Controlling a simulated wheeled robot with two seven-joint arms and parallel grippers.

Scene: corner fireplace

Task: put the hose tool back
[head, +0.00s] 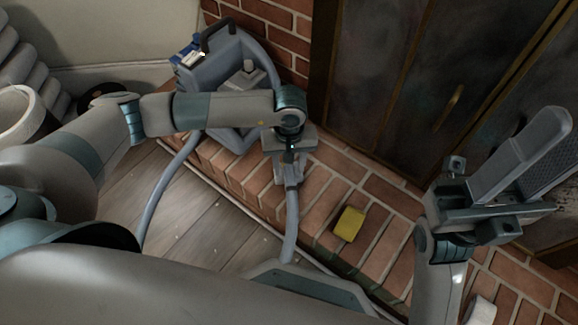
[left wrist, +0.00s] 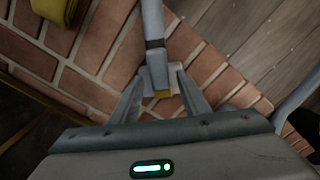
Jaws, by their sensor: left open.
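The grey-blue hose tool (head: 292,205) lies over the brick hearth, its hose running toward the bottom and out of sight behind my own body. My left gripper (head: 284,178) is over its upper end. In the left wrist view the open fingers (left wrist: 163,98) stand either side of the tool's end (left wrist: 157,68), which shows a dark band and a yellowish tip. I cannot tell if either finger touches it. The blue-grey cleaning machine (head: 256,55) stands at the back, partly hidden by my left arm. My right gripper (head: 545,148) is raised at the right, fingers apart and empty.
A yellow sponge (head: 349,224) lies on the brick hearth (head: 318,197), right of the hose tool. Dark metal fireplace doors (head: 400,75) rise behind. A white basket (head: 22,115) stands at the left. A white item (head: 481,311) lies at the bottom right.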

